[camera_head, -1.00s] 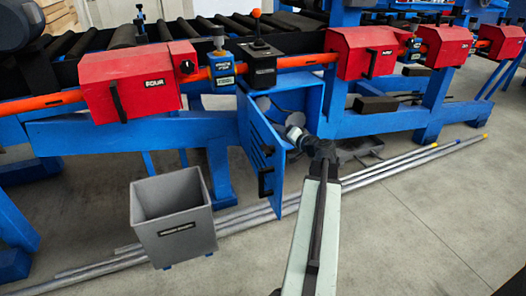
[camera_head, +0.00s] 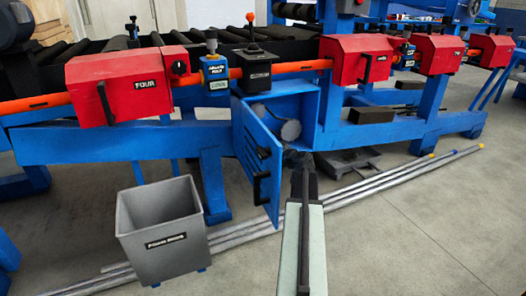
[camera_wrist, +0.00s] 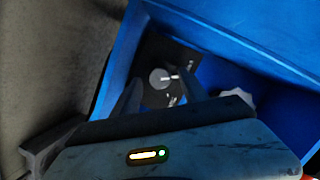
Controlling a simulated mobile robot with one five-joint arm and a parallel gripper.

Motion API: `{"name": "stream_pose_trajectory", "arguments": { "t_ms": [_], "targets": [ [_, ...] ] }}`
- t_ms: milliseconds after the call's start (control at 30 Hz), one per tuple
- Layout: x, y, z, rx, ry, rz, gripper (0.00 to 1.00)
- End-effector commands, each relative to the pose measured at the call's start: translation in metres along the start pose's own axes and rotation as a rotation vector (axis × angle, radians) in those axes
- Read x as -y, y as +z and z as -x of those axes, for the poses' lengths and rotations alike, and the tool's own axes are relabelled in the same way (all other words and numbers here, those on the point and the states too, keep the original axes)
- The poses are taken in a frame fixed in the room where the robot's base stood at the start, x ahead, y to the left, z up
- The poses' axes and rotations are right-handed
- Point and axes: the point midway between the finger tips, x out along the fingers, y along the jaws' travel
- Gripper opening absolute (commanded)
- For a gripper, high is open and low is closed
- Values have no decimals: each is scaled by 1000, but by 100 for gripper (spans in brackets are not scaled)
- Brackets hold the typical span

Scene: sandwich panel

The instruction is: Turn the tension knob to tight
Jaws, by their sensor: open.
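A round grey knob with a white pointer line (camera_wrist: 160,78) sits on a dark plate inside the open blue box; it looks like the tension knob. In the wrist view its pointer points right, toward small white marks too blurred to read. My gripper (camera_wrist: 160,88) is open, with its two dark fingers on either side of the knob in the picture. I cannot tell whether they touch it. In the head view my gripper (camera_head: 298,158) is at the lower front of the box opening, partly hidden by my own arm.
A pale lobed knob (camera_wrist: 237,97) is to the right inside the box. The blue door (camera_head: 257,160) hangs open at the left. A grey bin (camera_head: 163,232) stands at the left front. Metal pipes (camera_head: 400,175) lie on the floor. Red housings (camera_head: 128,85) line the rail above.

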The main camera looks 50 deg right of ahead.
Motion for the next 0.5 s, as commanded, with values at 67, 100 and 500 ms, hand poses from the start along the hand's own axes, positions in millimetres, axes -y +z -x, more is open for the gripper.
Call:
{"name": "stream_pose_trajectory", "arguments": {
  "t_ms": [67, 100, 500],
  "targets": [
    [0, 0, -3, 0, 0, 0, 52],
    [0, 0, -3, 0, 0, 0, 52],
    [1, 1, -3, 1, 0, 1, 0]
  ]
}}
